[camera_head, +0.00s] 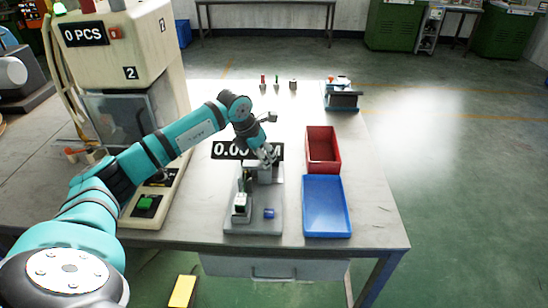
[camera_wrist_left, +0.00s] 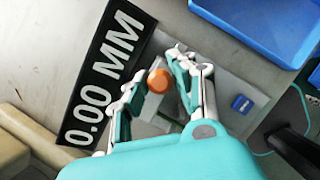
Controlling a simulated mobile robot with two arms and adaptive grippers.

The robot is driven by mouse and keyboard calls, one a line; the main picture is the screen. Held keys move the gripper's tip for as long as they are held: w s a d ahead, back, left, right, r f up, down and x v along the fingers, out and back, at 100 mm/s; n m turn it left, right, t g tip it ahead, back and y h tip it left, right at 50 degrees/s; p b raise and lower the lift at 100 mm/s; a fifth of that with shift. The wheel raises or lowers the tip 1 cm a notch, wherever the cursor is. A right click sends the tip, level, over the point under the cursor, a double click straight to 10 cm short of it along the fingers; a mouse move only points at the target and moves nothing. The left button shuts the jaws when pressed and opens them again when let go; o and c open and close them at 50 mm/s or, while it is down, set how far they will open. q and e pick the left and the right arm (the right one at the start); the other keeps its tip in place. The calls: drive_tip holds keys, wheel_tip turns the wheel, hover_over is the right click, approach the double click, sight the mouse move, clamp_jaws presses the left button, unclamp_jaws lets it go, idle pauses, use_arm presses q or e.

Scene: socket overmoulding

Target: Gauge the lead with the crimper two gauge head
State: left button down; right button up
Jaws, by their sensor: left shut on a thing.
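My left gripper (camera_head: 268,156) is over the back of the gauge stand (camera_head: 266,228), just in front of the 0.00 MM display (camera_head: 222,150). In the left wrist view its fingers close on both sides of an orange round-topped piece (camera_wrist_left: 159,81). I cannot tell whether this piece is the lead or a gauge head. A pale upright gauge part (camera_head: 241,204) stands on the left of the base. A blue block (camera_head: 269,213) sits on the right of the base, also seen in the left wrist view (camera_wrist_left: 242,104). My right gripper is out of view.
The beige machine marked 2 (camera_head: 150,45) stands at left. A red bin (camera_head: 323,147) and blue bin (camera_head: 327,207) lie right of the gauge. Several small pieces (camera_head: 277,83) and a blue device (camera_head: 341,97) stand at the back. The table's right front is clear.

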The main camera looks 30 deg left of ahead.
use_arm(q)
drive_tip(key=shift+s+a, duration=0.4)
drive_tip(key=shift+a, duration=0.3)
drive_tip(key=shift+d, duration=0.1)
drive_tip(key=c, duration=1.5)
unclamp_jaws()
drive_tip(key=o, duration=0.4)
drive_tip(key=shift+a, duration=0.2)
drive_tip(key=shift+d, duration=0.1)
drive_tip(key=shift+s+r, duration=0.1)
drive_tip(key=shift+r, duration=0.2)
drive_tip(key=v, duration=1.1)
drive_tip(key=shift+s, duration=0.25)
